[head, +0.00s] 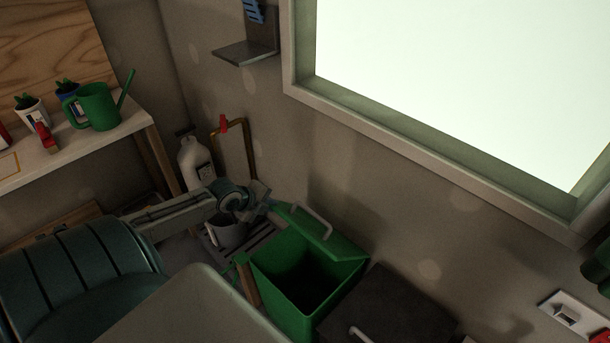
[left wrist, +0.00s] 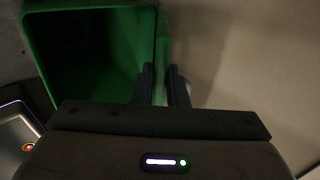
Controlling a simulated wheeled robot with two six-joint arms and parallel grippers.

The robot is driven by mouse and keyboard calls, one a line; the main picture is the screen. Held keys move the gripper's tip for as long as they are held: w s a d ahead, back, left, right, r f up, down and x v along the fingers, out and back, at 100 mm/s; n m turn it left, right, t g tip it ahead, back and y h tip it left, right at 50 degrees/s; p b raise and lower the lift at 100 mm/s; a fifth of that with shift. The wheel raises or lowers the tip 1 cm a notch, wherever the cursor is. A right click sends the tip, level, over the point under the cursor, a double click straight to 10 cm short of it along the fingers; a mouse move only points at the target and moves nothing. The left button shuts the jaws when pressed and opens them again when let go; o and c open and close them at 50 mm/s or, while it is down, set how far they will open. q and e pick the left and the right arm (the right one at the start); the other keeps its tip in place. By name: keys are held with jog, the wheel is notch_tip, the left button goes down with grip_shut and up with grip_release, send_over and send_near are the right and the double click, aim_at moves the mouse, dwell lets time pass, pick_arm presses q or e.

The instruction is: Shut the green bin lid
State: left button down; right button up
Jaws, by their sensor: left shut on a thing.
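The green bin (head: 290,291) stands on the floor by the wall, its mouth open and its inside dark. Its green lid (head: 335,240) is raised at the wall side and carries a pale bar handle. My left gripper (head: 268,203) is at the upper left corner of the lid and is shut on its edge. In the left wrist view the two dark fingers (left wrist: 164,86) stand either side of the lid's edge, with the open green bin (left wrist: 85,50) to their left. My right gripper does not show.
A dark bin (head: 385,306) with a pale handle stands right beside the green one. A grey pot (head: 228,233) and a white jug (head: 195,160) are behind my left arm. A bench (head: 130,125) with a green watering can (head: 98,107) is at left.

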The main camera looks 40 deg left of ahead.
pick_arm(q)
jog(key=shift+s+a+f+t, duration=0.1)
jog(key=shift+s+f+t, duration=0.4)
jog(key=shift+s+f, duration=0.55)
jog(key=shift+b, duration=0.3)
jog(key=shift+s+f+t+b, duration=0.3)
jog(key=shift+s+f+b, duration=0.15)
jog(key=shift+s+f, duration=0.3)
jog(key=c, duration=1.4)
grip_release()
jog(key=shift+w+r, duration=0.1)
jog(key=shift+w, duration=0.1)
jog(key=shift+o, duration=0.2)
